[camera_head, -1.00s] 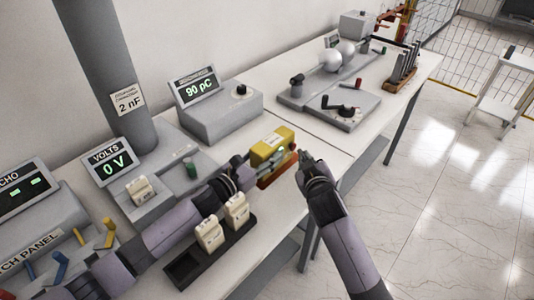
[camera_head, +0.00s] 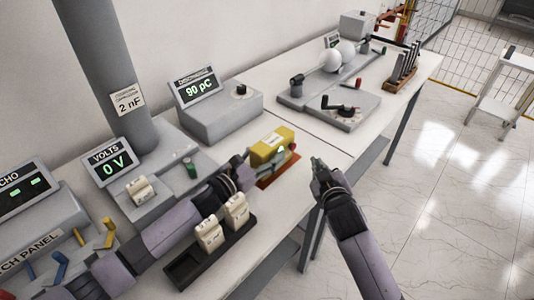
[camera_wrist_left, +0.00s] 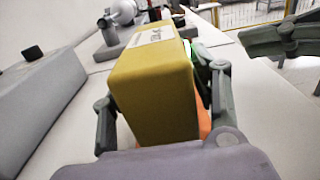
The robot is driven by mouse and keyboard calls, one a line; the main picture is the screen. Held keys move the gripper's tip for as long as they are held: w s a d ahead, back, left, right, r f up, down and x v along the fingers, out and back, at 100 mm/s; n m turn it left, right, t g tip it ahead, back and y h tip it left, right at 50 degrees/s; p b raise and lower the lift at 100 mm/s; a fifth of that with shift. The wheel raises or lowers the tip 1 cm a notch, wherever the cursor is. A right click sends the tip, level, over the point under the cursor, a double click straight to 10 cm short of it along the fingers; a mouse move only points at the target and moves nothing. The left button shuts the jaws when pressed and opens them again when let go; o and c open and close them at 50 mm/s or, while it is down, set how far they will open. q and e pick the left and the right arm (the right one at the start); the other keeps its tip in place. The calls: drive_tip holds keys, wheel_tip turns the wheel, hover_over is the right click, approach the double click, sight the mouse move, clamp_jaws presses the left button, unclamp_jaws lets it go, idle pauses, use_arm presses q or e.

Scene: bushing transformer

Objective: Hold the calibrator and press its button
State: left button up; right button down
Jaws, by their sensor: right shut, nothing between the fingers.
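The calibrator is a yellow box (camera_head: 270,146) with a white label on top, near the front edge of the table. A small red part (camera_head: 293,147), perhaps its button, shows at its right end, and a small green glow shows on its near side. My left gripper (camera_head: 259,170) has its fingers on both sides of the box and seems shut on it; the left wrist view shows the box (camera_wrist_left: 152,95) between them. My right gripper (camera_head: 317,164) is shut and empty, to the right of the calibrator and apart from it, past the table edge.
An orange-brown base (camera_head: 277,176) lies under the calibrator. A black holder (camera_head: 190,268) with two cream blocks stands near my left forearm. A grey meter reading 90 pC (camera_head: 222,117) stands behind.

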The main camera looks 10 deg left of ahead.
use_arm(q)
drive_tip(key=shift+o, duration=0.7)
drive_tip(key=shift+s+a, duration=0.3)
drive_tip(key=shift+s, duration=0.05)
drive_tip(key=v, duration=1.1)
